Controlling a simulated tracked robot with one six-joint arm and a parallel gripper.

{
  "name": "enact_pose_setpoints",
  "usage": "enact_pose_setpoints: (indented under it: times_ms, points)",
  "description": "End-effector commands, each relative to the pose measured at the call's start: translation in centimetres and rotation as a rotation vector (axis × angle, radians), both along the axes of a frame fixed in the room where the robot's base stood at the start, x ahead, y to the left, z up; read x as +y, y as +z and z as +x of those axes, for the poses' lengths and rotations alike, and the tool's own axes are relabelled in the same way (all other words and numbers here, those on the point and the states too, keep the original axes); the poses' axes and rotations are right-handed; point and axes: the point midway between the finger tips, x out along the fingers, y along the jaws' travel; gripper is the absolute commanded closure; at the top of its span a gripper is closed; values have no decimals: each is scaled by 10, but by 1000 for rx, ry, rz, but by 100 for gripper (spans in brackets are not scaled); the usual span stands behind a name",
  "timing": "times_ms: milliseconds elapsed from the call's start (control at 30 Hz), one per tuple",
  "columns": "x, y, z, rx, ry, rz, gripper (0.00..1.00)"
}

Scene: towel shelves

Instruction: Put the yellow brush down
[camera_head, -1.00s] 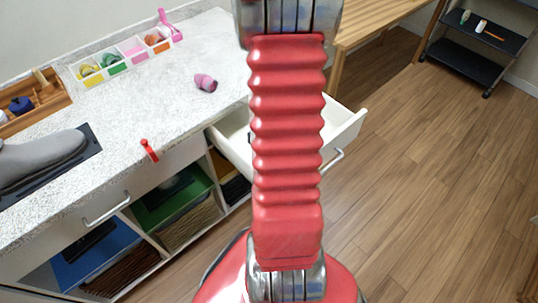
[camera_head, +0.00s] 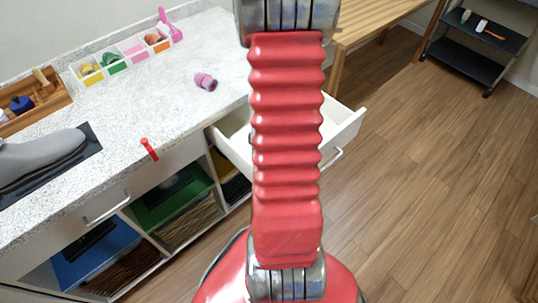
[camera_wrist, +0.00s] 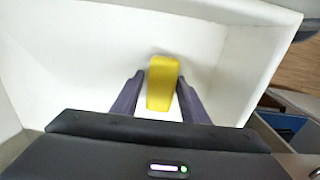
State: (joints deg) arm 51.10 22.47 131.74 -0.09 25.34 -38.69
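The yellow brush (camera_wrist: 163,82) shows in the wrist view as a yellow block inside the white drawer (camera_wrist: 75,70). My gripper (camera_wrist: 160,78) has its two dark fingers on either side of it. A strip of white shows between the left finger and the brush; the right finger is very close to it, and I cannot tell if they touch. The fingers look open around the brush. Whether the brush rests on the drawer floor is unclear. In the head view the open drawer (camera_head: 342,124) is partly hidden behind my arm, which also hides the brush and gripper.
The speckled counter (camera_head: 130,110) holds a pink-purple rolled item (camera_head: 206,81), a divided white tray (camera_head: 103,71), a wooden box (camera_head: 50,95), a grey shoe-like form (camera_head: 40,158) and a red item (camera_head: 149,149). A black cart (camera_head: 470,65) stands far right. The floor at right is clear.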

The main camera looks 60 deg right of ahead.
Motion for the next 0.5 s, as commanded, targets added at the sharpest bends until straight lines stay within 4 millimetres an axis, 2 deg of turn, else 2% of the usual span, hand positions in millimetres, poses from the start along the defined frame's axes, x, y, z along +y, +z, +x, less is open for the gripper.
enact_pose_setpoints:
  times_ms: [33, 267, 500]
  points:
    - [5, -3, -2, 8, -1, 11, 50]
    - [6, -3, -3, 10, -1, 15, 50]
    - [5, 10, -2, 7, 0, 10, 50]
